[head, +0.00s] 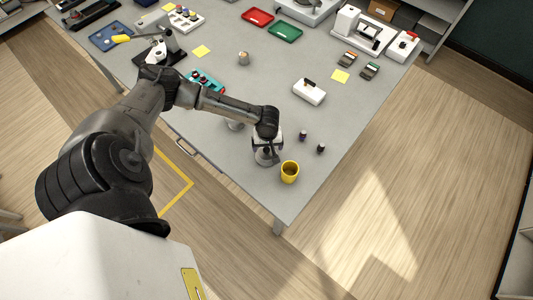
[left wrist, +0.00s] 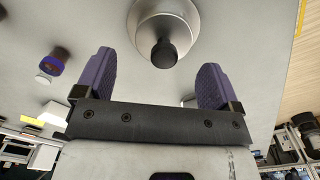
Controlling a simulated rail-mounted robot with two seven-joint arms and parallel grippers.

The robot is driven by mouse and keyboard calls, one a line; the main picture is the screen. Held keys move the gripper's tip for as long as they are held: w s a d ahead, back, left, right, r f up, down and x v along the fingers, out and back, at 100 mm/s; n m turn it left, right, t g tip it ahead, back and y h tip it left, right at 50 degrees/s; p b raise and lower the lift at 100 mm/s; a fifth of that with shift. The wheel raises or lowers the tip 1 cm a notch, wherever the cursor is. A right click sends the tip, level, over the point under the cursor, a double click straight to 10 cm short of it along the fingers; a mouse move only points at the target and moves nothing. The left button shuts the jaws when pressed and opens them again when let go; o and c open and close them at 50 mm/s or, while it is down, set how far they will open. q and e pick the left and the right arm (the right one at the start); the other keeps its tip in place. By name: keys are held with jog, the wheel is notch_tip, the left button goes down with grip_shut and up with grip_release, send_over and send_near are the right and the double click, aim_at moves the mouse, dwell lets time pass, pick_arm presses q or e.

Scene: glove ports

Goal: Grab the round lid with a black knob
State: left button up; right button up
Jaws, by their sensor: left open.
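The round lid (left wrist: 150,14) is pale grey metal with a black knob (left wrist: 164,53). In the left wrist view it is at the top centre, cut off by the frame edge. My left gripper (left wrist: 157,62) is open, with its two purple fingers apart and nothing held. The knob appears in the gap between the fingertips; I cannot tell its exact distance. In the head view my left gripper (head: 267,146) is low over the table's near corner. A grey round shape, seemingly the lid (head: 264,158), shows partly hidden beneath it. My right gripper is not in view.
A yellow mug (head: 289,172) stands close to the left gripper. Two small dark bottles (head: 303,135) (head: 321,149) stand to its right. A white box with a dark handle (head: 309,93) is farther back. The table corner (head: 282,218) is near.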

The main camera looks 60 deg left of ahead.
aim_at(266, 149)
pick_arm(q)
jog(key=shift+s+f, duration=0.15)
jog(key=shift+f, duration=0.95)
jog(key=shift+s+f, duration=0.1)
jog(key=shift+f, duration=1)
jog(key=c, duration=0.9)
jog(key=shift+r, duration=0.15)
